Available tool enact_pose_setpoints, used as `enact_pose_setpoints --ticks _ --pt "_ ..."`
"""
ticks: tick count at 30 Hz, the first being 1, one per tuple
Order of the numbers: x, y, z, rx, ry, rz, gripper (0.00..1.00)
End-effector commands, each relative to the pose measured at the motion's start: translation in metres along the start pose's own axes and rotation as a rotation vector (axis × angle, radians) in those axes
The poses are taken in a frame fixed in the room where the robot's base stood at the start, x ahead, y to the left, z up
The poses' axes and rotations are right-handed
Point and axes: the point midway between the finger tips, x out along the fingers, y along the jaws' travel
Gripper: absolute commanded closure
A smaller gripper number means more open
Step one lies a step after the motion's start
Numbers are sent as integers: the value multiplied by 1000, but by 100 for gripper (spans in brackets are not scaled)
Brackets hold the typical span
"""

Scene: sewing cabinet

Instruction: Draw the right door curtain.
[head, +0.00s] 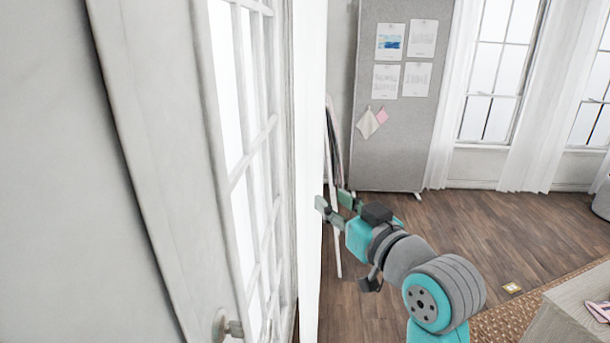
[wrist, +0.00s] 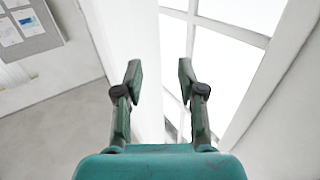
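The white door curtain (head: 309,150) hangs as a narrow, flat strip at the right side of the glazed door (head: 262,165) in the head view. In the wrist view the curtain (wrist: 128,35) runs down behind the fingers, its edge against the bright panes (wrist: 225,65) lying between the two fingertips. My gripper (head: 335,202) is just right of the curtain in the head view, pointing toward it. In the wrist view my gripper (wrist: 160,75) is open, with a clear gap between its fingers. I cannot tell whether either finger touches the cloth.
A door knob (head: 222,326) is at the bottom left. A grey pinboard (head: 400,150) stands behind my gripper, with a dark-topped thing partly hidden beside it. White-curtained windows (head: 495,85) are at the back right. A cabinet corner (head: 575,310) is at lower right. The wooden floor (head: 490,225) between is mostly clear.

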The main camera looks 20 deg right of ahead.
Motion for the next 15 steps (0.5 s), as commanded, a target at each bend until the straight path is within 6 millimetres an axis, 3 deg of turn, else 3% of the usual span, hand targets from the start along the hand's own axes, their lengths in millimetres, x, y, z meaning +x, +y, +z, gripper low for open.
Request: enact_pose_setpoints --ticks 8,15 --pt "15 0 -8 -8 0 -6 61" --pt "56 -1 -8 -8 1 -6 61"
